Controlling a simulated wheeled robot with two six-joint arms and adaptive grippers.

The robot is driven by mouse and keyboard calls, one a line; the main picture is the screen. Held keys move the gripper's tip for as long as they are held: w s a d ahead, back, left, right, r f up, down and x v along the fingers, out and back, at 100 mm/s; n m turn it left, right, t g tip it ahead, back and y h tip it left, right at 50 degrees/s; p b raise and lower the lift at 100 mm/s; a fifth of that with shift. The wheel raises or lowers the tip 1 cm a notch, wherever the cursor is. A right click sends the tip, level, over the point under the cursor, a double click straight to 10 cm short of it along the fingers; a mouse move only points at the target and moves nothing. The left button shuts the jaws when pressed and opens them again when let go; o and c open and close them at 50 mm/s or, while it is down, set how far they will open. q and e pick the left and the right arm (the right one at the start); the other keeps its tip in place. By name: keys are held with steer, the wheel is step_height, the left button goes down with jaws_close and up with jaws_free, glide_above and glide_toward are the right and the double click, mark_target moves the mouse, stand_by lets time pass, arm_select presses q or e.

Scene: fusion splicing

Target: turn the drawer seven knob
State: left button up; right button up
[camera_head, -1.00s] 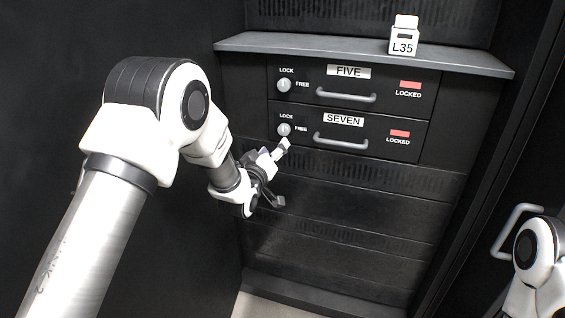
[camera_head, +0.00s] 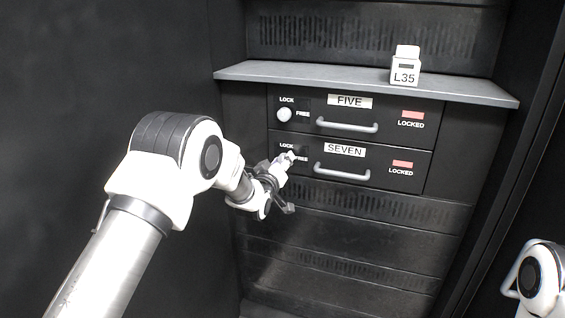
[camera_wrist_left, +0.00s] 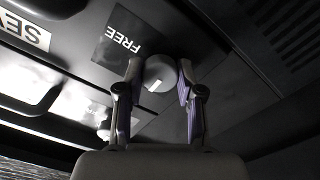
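The drawer marked SEVEN (camera_head: 398,182) is closed, with a red LOCKED indicator (camera_head: 402,164). Its round grey knob (camera_wrist_left: 160,73) shows in the left wrist view, with a pale mark on its face and the FREE label beside it. My left gripper (camera_wrist_left: 160,70) has a finger on each side of the knob, with narrow gaps that look open. I cannot tell whether a finger touches it. In the head view, my left gripper (camera_head: 290,161) covers the SEVEN knob. My right arm shows at the lower right, but its gripper is out of view.
The drawer marked FIVE (camera_head: 393,104) is closed above, with its own knob (camera_head: 284,115) and red LOCKED indicator. A grey shelf (camera_head: 300,74) juts out over it and bears a white L35 block (camera_head: 405,72). Bar handles (camera_head: 342,174) stick out right of the knobs.

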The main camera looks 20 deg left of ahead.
arm_select(q)
steer(key=shift+m, duration=0.4)
steer(key=m, duration=1.7)
stand_by(0.7)
steer(key=o, duration=1.2)
steer(key=shift+c, duration=0.2)
steer(key=s, duration=1.2)
steer(key=shift+a, duration=0.2)
